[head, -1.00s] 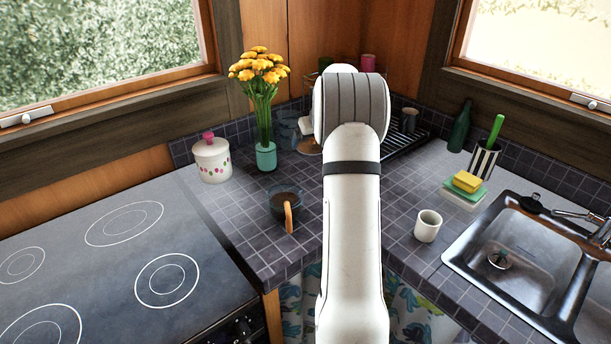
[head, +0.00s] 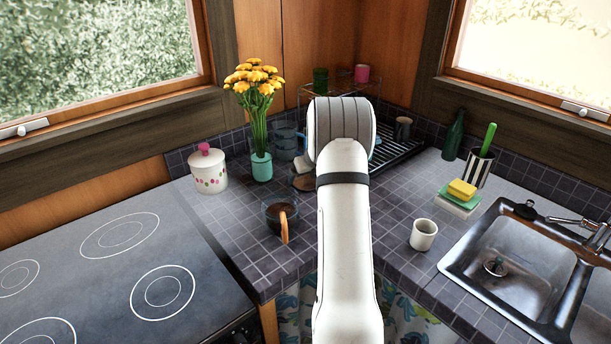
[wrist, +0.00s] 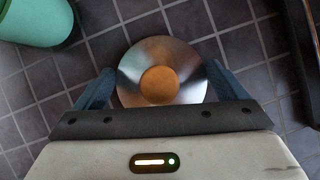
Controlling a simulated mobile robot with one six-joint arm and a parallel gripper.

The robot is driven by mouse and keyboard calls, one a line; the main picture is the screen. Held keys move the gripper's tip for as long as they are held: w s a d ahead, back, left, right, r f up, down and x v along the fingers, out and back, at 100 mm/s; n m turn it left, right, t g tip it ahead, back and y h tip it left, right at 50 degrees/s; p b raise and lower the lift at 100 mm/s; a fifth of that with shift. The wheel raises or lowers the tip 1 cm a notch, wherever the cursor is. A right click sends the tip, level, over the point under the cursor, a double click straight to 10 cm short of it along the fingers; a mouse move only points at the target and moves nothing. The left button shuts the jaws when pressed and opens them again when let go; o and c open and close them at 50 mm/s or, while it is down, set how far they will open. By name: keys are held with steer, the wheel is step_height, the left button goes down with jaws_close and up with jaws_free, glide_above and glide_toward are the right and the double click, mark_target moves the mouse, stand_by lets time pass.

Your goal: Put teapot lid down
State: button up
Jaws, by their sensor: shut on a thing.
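The teapot lid (wrist: 132,78), a shiny steel disc with a round wooden knob, is between the two blue-grey fingers of my gripper (wrist: 160,76) in the wrist view. The fingers are shut on it from both sides. Dark tiles lie beneath it; I cannot tell whether it touches them. In the head view my arm hides most of the gripper, and a brownish disc edge (head: 303,183) shows left of it, probably the lid. A glass pot with dark liquid and a wooden handle (head: 284,226), apparently the open teapot, stands in front of it to the left.
A green vase with yellow flowers (head: 261,168) stands close by on the left, also in the wrist view (wrist: 38,20). A white canister (head: 208,172) is further left. A dish rack (head: 400,148) is behind right. A white cup (head: 423,235) stands right on open tiles.

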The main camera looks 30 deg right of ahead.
steer(key=o, duration=0.7)
steer(key=shift+c, duration=0.2)
steer(key=d+v, duration=0.1)
steer(key=v, duration=1.1)
steer(key=s+a+r+n, duration=0.2)
steer(key=s+a+n, duration=0.2)
steer(key=a+n, duration=0.25)
steer(key=s+a+r+n+g+y, duration=0.1)
steer(key=s+a+r+n, duration=0.1)
steer(key=s+a+n, duration=0.45)
steer(key=s+a+r+n, duration=0.1)
steer(key=a+r+n, duration=0.25)
steer(key=a, duration=0.55)
steer(key=s+a+f+n+g, duration=0.1)
steer(key=s+a+n, duration=0.4)
steer(key=s+n, duration=0.5)
steer(key=s+a+f+n+g, duration=0.1)
steer(key=s+a+f+n, duration=0.1)
steer(key=s+a+n, duration=0.4)
steer(key=s+n, duration=0.4)
steer(key=n, duration=0.1)
steer(key=shift+s+a+f+b, duration=0.25)
steer(key=shift+s+a+b, duration=0.05)
steer(key=shift+s, duration=0.1)
